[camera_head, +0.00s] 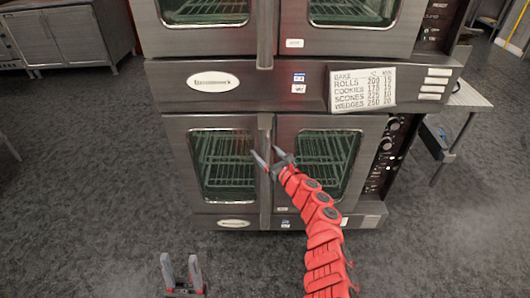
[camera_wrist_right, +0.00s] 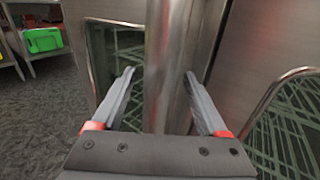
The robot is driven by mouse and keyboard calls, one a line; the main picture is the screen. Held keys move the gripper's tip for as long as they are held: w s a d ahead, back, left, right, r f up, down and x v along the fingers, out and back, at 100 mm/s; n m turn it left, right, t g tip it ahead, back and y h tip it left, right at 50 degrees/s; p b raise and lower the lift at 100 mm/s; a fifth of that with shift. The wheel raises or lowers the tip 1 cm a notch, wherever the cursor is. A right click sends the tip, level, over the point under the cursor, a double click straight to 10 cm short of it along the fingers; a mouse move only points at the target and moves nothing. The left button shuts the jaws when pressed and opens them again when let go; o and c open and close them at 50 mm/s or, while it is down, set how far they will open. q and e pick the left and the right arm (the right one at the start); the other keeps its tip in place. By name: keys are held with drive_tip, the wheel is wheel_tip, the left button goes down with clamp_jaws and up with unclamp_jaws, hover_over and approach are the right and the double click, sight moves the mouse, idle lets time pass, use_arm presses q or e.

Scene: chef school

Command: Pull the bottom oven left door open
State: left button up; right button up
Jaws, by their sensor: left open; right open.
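The bottom oven's left door (camera_head: 183,160) is shut, with a glass window showing racks inside. A vertical metal handle (camera_head: 265,205) runs along its right edge, beside the right door (camera_head: 369,132). My right gripper (camera_head: 271,160) is open at about mid-height of this handle. In the right wrist view the handle (camera_wrist_right: 172,50) stands between the two open fingers (camera_wrist_right: 163,82), with gaps visible on both sides. My left gripper (camera_head: 181,262) is open and empty, low in the head view, away from the oven.
The upper oven (camera_head: 290,43) sits directly above, with a control panel (camera_head: 390,150) at the right of the lower doors. A side table (camera_head: 470,97) stands at the right and a metal cabinet (camera_head: 70,38) at the far left. The floor (camera_head: 90,190) left of the oven is clear.

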clamp_jaws()
idle(0.3)
idle(1.1)
